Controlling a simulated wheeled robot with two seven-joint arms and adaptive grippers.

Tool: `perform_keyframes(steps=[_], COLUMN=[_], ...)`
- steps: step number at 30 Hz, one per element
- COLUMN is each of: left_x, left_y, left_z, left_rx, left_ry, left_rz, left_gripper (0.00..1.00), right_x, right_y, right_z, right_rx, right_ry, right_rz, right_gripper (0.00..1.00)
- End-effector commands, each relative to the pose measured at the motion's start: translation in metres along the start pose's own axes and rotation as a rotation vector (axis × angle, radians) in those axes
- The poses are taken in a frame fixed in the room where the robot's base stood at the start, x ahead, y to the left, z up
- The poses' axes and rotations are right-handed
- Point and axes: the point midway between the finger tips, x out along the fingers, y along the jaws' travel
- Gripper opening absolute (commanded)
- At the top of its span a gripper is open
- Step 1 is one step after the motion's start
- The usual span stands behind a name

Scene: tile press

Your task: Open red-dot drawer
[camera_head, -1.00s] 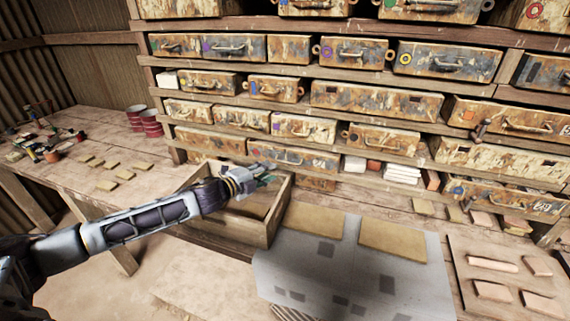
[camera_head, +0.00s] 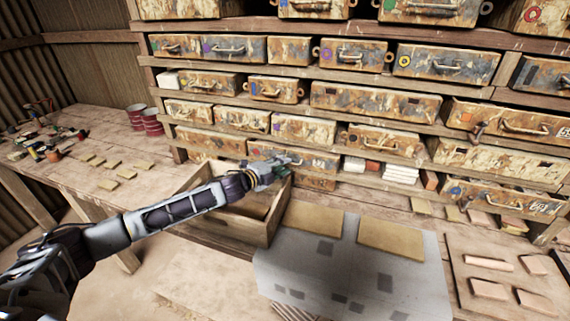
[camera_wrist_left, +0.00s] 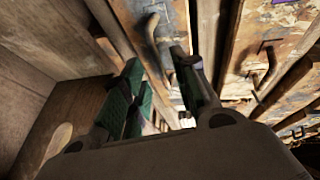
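A red ring mark shows on a drawer (camera_head: 540,14) at the top right of the shelf in the head view; another drawer (camera_head: 495,119) at right has a small reddish square. I cannot tell which counts as the red-dot drawer. My left gripper (camera_head: 282,165) is close to the lower drawer fronts, above an open wooden box. In the left wrist view its green-padded fingers (camera_wrist_left: 158,64) are apart with nothing held between them. A drawer handle (camera_wrist_left: 150,27) shows just beyond the fingertips, and another handle (camera_wrist_left: 266,66) is to the right. My right gripper is out of view.
The open wooden box (camera_head: 228,229) stands below my left forearm. A grey sheet (camera_head: 350,290) with tan tiles lies on the bench to its right. Shelf boards separate the drawer rows. Red cans (camera_head: 151,122) and loose tiles are on the left table.

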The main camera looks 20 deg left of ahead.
Motion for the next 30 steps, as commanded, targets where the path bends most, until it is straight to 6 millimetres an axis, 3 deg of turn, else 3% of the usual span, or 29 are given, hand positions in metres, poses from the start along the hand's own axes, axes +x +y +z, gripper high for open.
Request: perform_keyframes(steps=[9,21,28,30], left_x=[0.019,0.022,0.021,0.021], left_y=[-0.001,0.0,0.0,0.0], left_z=[0.0,0.0,0.0,0.0], left_rx=[0.0,0.001,0.001,0.001], left_ry=[-0.001,-0.001,-0.001,-0.001], left_rz=[0.0,0.0,0.0,0.0], left_gripper=[0.29,0.29,0.0,0.0], right_x=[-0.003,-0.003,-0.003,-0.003], right_y=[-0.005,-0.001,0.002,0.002], right_z=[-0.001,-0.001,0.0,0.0], right_rx=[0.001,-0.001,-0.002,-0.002], right_ry=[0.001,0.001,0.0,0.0], right_rz=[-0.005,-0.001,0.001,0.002], right_gripper=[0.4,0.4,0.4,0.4])
